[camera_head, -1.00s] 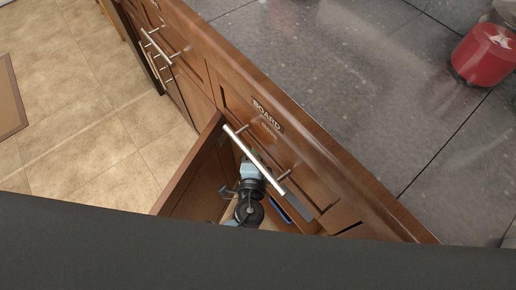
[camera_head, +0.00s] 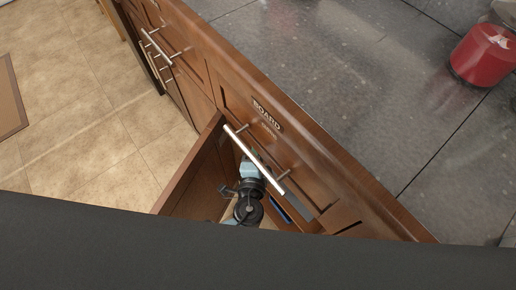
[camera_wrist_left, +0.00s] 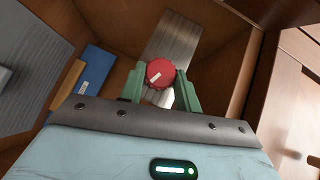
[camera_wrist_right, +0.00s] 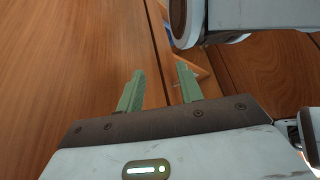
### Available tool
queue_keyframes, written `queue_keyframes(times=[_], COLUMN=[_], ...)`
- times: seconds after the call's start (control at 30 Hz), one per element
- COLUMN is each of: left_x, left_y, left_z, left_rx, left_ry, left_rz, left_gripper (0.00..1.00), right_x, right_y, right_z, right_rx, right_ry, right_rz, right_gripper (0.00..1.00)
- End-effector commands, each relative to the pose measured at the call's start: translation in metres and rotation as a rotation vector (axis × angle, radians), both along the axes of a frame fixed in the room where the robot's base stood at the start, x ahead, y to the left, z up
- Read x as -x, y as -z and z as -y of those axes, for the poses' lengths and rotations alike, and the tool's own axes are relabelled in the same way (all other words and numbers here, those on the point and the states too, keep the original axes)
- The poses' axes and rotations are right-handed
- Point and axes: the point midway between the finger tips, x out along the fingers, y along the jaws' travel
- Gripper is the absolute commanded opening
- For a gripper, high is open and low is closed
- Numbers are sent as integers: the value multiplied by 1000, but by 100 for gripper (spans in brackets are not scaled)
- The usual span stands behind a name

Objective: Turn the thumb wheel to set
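A round red thumb wheel (camera_wrist_left: 160,73) with a white mark on its face shows in the left wrist view, low inside a wooden compartment. My left gripper (camera_wrist_left: 162,77) has its two green fingers on either side of the wheel, with almost no gap to its edges. Whether they press on it I cannot tell. In the head view my left arm reaches down behind the silver handle, and its fingertips and the wheel are hidden. My right gripper (camera_wrist_right: 161,80) is open and empty in front of a wooden surface.
A brown wooden panel (camera_head: 190,175) stands out from the cabinet front beside a silver bar handle (camera_head: 253,158). The grey countertop (camera_head: 330,80) holds a red candle jar (camera_head: 485,55) at the right. A blue object (camera_wrist_left: 96,68) lies at the compartment's left.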

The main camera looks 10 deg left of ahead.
Motion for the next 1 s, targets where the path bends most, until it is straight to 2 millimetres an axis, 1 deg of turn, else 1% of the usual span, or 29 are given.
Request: queue_keyframes(times=[0.03, 0.1, 0.17, 0.4, 0.5, 0.57, 0.9, 1.0], left_x=[1, 0, 0, 0, 4, 10, 61, 71], left_y=[1, 1, 1, 0, 0, -1, -10, -12], left_z=[0, 0, 0, 0, 0, -1, -1, -1], left_rx=[0, 0, 0, 0, 0, 1, 1, 0], left_ry=[-1, -1, -1, -1, 0, 0, -1, -1], left_rz=[-1, -1, -1, 0, -1, -1, -3, -2], left_gripper=[38, 47, 54, 54, 54, 54, 54, 54], right_x=[0, 0, 0, 1, 1, 1, 1, 1], right_y=[0, 0, 0, 0, 0, 0, 1, 1], right_z=[0, 0, 0, 1, 1, 1, 1, 1], right_rx=[0, 1, 1, 2, 3, 3, 3, 3], right_ry=[0, -1, -1, -5, -6, -6, -6, -6], right_rz=[0, 0, -1, -1, -1, -1, -1, -2], right_gripper=[36, 36, 36, 36, 36, 36, 36, 36])
